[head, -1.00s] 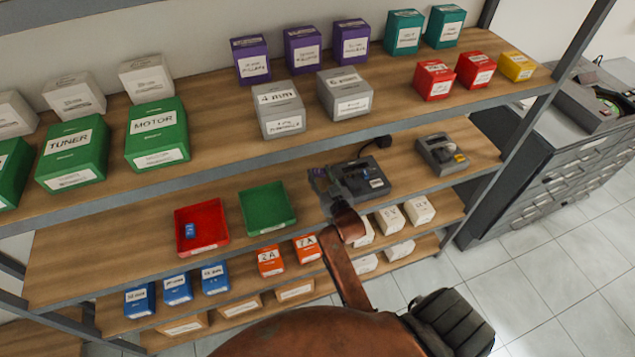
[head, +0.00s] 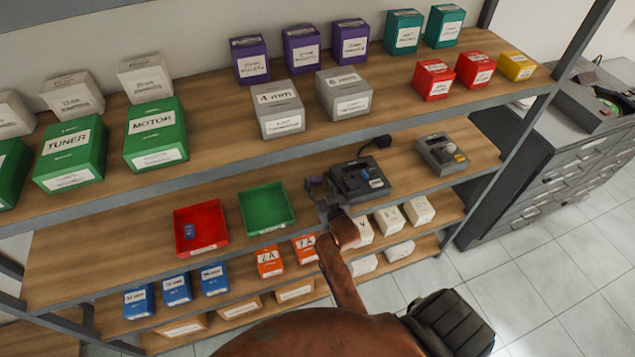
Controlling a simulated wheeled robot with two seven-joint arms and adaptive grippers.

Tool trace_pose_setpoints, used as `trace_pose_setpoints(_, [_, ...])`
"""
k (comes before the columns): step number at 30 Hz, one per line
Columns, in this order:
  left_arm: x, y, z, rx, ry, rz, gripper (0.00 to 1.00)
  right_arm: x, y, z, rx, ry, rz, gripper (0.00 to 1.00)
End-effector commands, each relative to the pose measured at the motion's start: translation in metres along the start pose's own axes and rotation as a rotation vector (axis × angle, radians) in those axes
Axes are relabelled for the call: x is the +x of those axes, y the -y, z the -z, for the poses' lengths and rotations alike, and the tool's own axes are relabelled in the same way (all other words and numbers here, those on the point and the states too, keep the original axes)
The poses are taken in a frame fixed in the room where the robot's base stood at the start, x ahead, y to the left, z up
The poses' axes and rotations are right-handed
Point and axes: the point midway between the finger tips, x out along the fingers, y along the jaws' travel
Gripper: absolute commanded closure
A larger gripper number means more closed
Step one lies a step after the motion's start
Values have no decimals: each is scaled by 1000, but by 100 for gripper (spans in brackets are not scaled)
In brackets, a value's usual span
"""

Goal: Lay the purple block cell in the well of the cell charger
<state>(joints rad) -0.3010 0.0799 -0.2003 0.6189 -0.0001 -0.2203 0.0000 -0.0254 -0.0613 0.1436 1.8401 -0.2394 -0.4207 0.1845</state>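The cell charger (head: 372,188) is a dark grey device on the middle shelf, with a small blue detail on its top. A small purple block (head: 314,183), which looks like the purple block cell, shows just left of the charger, at the far end of my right gripper. My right gripper (head: 321,196) is grey and small in view, at the charger's left front side. I cannot tell whether its fingers touch or hold the purple block. The charger's well is not clearly visible. My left gripper is out of view.
A green tray (head: 288,222) stands left of my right gripper. Further left, a red tray (head: 222,236) holds a blue block (head: 189,231). Another grey device (head: 432,150) stands right of the charger. The upper shelf with labelled boxes hangs above.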

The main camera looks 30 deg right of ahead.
Motion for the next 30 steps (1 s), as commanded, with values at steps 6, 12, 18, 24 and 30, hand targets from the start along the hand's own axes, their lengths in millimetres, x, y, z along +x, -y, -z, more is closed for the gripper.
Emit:
trace_pose_setpoints(6, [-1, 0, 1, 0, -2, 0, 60, -3, 0, 3, 0, 0, 0, 55])
trace_pose_setpoints(12, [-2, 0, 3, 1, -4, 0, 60, -33, -1, 1, 0, 2, -1, 55])
trace_pose_setpoints(18, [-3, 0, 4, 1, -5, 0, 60, -63, 0, 2, 0, 1, -1, 55])
trace_pose_setpoints(24, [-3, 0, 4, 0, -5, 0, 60, -75, 0, 3, 0, 0, 0, 55])
trace_pose_setpoints(30, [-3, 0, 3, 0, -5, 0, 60, -76, 0, 3, 0, 0, 0, 55])
